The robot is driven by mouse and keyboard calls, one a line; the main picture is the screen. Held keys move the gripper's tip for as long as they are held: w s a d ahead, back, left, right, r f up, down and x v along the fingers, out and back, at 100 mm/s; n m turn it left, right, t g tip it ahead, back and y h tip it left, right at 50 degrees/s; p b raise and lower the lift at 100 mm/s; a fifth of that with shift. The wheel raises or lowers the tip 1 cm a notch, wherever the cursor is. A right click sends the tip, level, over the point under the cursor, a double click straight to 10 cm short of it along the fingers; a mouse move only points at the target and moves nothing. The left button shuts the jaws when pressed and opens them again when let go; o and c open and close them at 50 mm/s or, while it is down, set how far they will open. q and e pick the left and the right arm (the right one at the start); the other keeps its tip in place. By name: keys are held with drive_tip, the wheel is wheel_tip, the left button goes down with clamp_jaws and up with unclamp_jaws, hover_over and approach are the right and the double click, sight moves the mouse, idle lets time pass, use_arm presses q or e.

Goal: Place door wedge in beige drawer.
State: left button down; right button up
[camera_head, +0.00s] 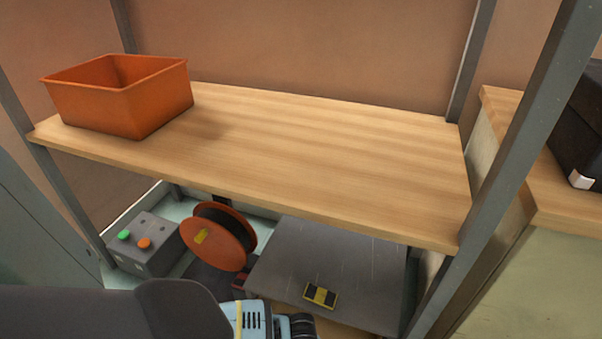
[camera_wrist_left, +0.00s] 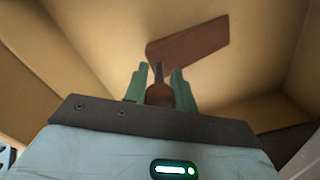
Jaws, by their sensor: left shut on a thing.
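In the left wrist view, my left gripper (camera_wrist_left: 158,78) is shut on a reddish-brown door wedge (camera_wrist_left: 190,45). A narrow brown part of it sits between the green fingertips, and its broad slab extends beyond them to the upper right. Beige surfaces surround it, with a flat panel (camera_wrist_left: 100,25) behind and sloping sides, which look like the inside of the beige drawer. I cannot tell whether the wedge touches them. In the head view, only the wrist of my left arm shows at the bottom; its fingers, the wedge and the drawer are hidden. My right gripper is out of view.
An orange bin (camera_head: 125,100) stands at the left of the wooden shelf (camera_head: 320,150), otherwise bare. Below are a button box (camera_head: 145,245), an orange spool (camera_head: 215,238) and a grey panel (camera_head: 330,270) bearing a yellow-black block (camera_head: 320,297). Grey posts (camera_head: 515,150) frame the shelf.

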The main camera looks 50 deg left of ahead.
use_arm(q)
drive_tip(key=shift+f, duration=0.1)
drive_tip(key=c, duration=1.3)
unclamp_jaws()
drive_tip(key=shift+o, duration=0.8)
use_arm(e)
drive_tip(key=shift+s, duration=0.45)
use_arm(q)
wheel_tip(320, 180, up, 11)
drive_tip(key=p, duration=0.5)
drive_tip(key=shift+f, duration=0.15)
drive_tip(key=shift+r+p, duration=0.55)
drive_tip(key=shift+r, duration=0.2)
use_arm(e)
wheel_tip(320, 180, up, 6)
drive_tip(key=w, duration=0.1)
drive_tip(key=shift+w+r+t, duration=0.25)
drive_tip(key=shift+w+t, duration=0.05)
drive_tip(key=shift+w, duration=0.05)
